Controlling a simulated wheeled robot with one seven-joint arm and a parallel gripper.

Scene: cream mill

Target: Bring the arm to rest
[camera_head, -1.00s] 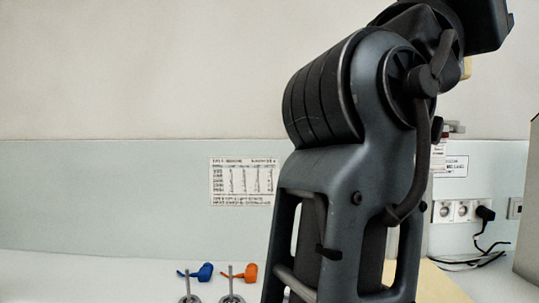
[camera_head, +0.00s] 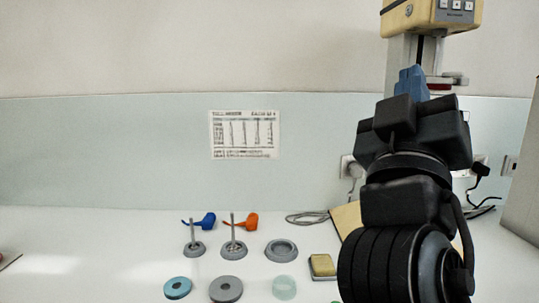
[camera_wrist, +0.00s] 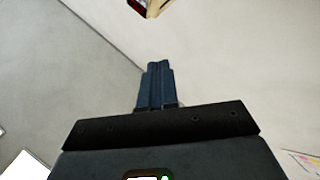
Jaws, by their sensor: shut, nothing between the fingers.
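My gripper (camera_head: 411,80) stands at the right of the head view, pointing up, with its blue fingers together and nothing between them. It is raised above the bench, in front of the cream-topped machine on its column. The fingers also show in the wrist view (camera_wrist: 156,85), closed side by side against bare wall. My forearm and wrist lie below the fingers and hide part of the bench.
The machine's cream head (camera_head: 432,16) is just above the gripper in the picture. A blue piece (camera_head: 205,221), an orange piece (camera_head: 246,222), grey holders (camera_head: 282,249), several discs (camera_head: 178,287) and a yellow block (camera_head: 322,265) lie on the bench (camera_head: 80,250). Its left part is largely clear.

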